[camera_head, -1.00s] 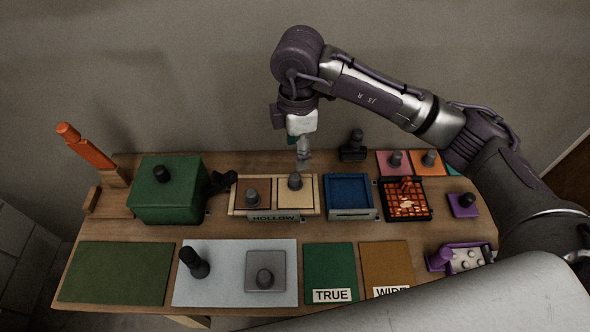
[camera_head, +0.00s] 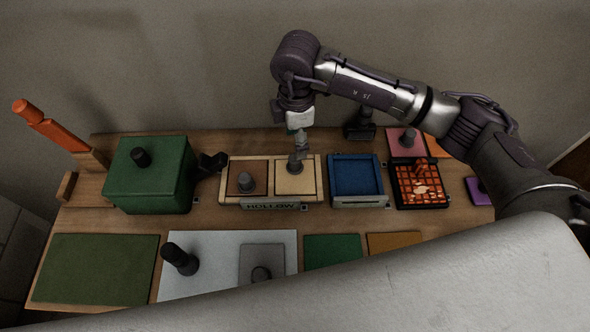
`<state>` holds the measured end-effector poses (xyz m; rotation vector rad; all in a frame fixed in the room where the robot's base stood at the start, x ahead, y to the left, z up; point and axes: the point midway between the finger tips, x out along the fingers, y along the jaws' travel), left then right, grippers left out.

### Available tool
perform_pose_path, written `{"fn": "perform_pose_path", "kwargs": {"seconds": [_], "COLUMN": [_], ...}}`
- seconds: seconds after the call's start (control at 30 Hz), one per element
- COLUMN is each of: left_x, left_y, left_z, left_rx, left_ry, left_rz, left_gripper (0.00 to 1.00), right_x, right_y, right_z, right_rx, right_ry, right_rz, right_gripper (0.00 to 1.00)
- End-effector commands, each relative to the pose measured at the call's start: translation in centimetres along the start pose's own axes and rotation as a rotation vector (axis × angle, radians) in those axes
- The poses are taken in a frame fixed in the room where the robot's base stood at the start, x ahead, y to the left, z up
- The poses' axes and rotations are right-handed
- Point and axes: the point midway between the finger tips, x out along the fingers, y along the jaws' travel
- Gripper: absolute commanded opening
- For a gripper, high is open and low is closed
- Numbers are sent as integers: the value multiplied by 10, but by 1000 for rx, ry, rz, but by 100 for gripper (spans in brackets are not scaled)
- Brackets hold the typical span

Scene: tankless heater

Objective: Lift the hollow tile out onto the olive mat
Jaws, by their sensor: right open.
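A cream-framed tray (camera_head: 312,200) labelled HOLLOW stands mid-table. Its left compartment holds a brown tile (camera_head: 235,183) with a grey knob, its right one a cream tile (camera_head: 290,185) with a grey knob. My right gripper (camera_head: 298,162) is open and points down at the cream tile's knob, which it partly hides. I cannot tell whether the fingers touch the knob. The olive mat (camera_head: 95,268) lies bare at the front left of the table. My left gripper is not in view.
A green box (camera_head: 150,175) with a black knob stands left of the tray, and a blue tray (camera_head: 355,175) right of it. A black tray with an orange grid (camera_head: 420,185) is further right. A pale sheet (camera_head: 208,282) with knobbed pieces lies beside the mat. A large pale shape covers the front right.

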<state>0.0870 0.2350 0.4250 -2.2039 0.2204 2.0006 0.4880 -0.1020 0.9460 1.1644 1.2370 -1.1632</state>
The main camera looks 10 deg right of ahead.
Motion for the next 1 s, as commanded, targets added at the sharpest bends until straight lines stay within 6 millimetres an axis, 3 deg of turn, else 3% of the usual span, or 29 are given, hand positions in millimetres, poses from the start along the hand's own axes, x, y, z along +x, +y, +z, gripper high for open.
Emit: {"fn": "perform_pose_path", "kwargs": {"seconds": [0.1, 0.37, 0.63, 0.93, 1.0], "left_x": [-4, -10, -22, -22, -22], "left_y": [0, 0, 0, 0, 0], "left_z": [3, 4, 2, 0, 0], "left_rx": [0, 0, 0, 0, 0], "left_ry": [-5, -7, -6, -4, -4], "left_rz": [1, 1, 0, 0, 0], "left_gripper": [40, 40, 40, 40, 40], "right_x": [19, 38, 77, 84, 84], "right_y": [0, 0, 1, 2, 2], "right_z": [0, -1, -4, -4, -4], "right_rx": [1, 1, 1, 0, 0], "right_ry": [-1, -1, -1, 0, 0], "right_rz": [-3, -2, -2, 0, 0], "right_gripper": [61, 61, 61, 61, 53]}}
